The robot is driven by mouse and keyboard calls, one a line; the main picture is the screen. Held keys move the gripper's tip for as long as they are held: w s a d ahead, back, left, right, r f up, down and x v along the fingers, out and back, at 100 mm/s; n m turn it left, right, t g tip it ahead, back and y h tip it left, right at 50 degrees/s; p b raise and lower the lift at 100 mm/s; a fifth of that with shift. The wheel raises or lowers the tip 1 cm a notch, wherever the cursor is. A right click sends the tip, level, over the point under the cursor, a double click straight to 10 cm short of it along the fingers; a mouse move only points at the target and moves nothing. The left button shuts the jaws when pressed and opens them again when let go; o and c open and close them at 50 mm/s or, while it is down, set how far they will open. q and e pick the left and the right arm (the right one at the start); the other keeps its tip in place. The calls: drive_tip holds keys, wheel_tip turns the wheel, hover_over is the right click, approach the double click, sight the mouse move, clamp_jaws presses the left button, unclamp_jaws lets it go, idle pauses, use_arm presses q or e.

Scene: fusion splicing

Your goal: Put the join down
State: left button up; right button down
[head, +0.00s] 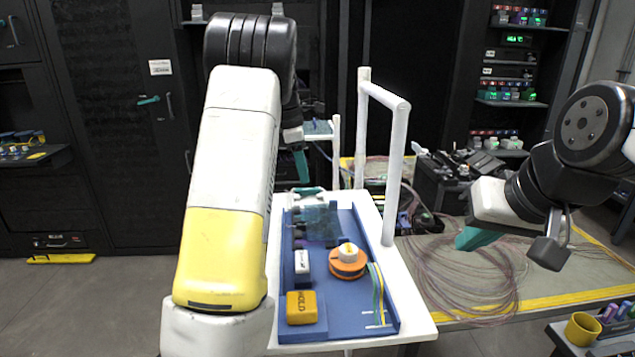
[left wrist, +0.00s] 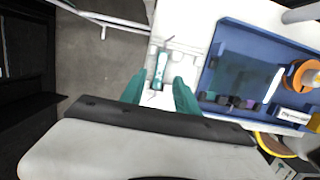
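The join cannot be made out for certain in either view. My left gripper (head: 301,165) hangs over the back end of the white cart top; the left wrist view shows its two teal fingers (left wrist: 160,88) apart. A small teal-and-white tool (left wrist: 161,66) lies on the white surface between and beyond the fingertips, with a clear gap on both sides. The blue tray (head: 287,262) holds a dark translucent panel (head: 318,222), an orange spool (head: 348,268) and green and yellow fibres (head: 378,297). My right gripper (head: 478,238) is out to the right, away from the tray; its finger gap is not clear.
A yellow HOLD block (head: 301,307) and a small white box (head: 302,262) sit in the tray's left side. A white upright rail (head: 397,170) rises at the cart's right.

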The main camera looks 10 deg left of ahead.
sight(299, 189)
use_arm(q)
drive_tip(key=s+a+r+m+t, duration=0.15)
drive_tip(key=s+r+m, duration=0.25)
drive_tip(key=s+r, duration=0.5)
drive_tip(key=s+d+f+m+t, duration=0.1)
drive_tip(key=s+d+m+t, duration=0.1)
drive_tip(key=s+m, duration=0.7)
drive_tip(key=s+d+f+m+t, duration=0.2)
drive_tip(key=s+d+m, duration=0.3)
drive_tip(key=s, duration=1)
drive_tip(key=m, duration=0.3)
drive_tip(key=shift+f+m, duration=0.15)
drive_tip(key=shift+m, duration=0.25)
drive_tip(key=shift+c, duration=0.5)
